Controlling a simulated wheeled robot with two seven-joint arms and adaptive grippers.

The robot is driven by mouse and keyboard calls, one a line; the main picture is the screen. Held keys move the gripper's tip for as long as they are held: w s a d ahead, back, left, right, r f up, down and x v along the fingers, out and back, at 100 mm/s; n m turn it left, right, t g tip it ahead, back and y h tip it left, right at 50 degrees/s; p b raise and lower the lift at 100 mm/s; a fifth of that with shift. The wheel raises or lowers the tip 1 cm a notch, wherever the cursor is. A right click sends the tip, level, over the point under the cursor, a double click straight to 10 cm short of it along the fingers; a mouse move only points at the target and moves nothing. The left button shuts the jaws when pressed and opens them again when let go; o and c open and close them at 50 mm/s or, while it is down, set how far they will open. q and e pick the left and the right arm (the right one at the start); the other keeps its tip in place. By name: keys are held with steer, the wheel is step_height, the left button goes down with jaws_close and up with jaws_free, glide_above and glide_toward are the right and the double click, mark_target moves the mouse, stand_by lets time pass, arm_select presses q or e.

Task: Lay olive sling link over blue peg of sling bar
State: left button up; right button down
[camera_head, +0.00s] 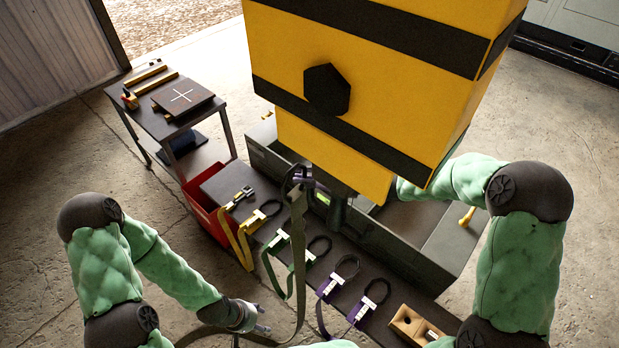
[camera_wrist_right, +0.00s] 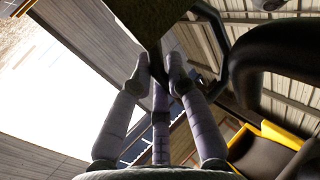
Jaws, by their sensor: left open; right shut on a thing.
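The olive sling (camera_head: 299,240) hangs as a long strap from a dark link (camera_head: 297,178) below the striped block, and its lower end curves left near the bottom edge. My right gripper (camera_wrist_right: 157,72) is shut on a dark olive piece (camera_wrist_right: 147,18) in the right wrist view. In the head view the yellow block hides most of that forearm; a bit of purple shows by the dark link. My left gripper (camera_head: 264,322) is open and low in the head view, near the strap's lower part; contact cannot be told. I cannot make out the blue peg or the sling bar.
A large yellow block (camera_head: 400,95) with black stripes fills the upper middle. Below it are a dark grey enclosure (camera_head: 420,255) and a bench with several tagged slings (camera_head: 334,283). A red bin (camera_head: 212,228), a cart (camera_head: 160,120) and a wooden block (camera_head: 408,320) stand around.

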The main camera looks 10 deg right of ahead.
steer(key=shift+w+a+r, duration=0.15)
steer(key=shift+w+a, duration=0.55)
steer(key=shift+w, duration=0.2)
stand_by(0.4)
stand_by(1.4)
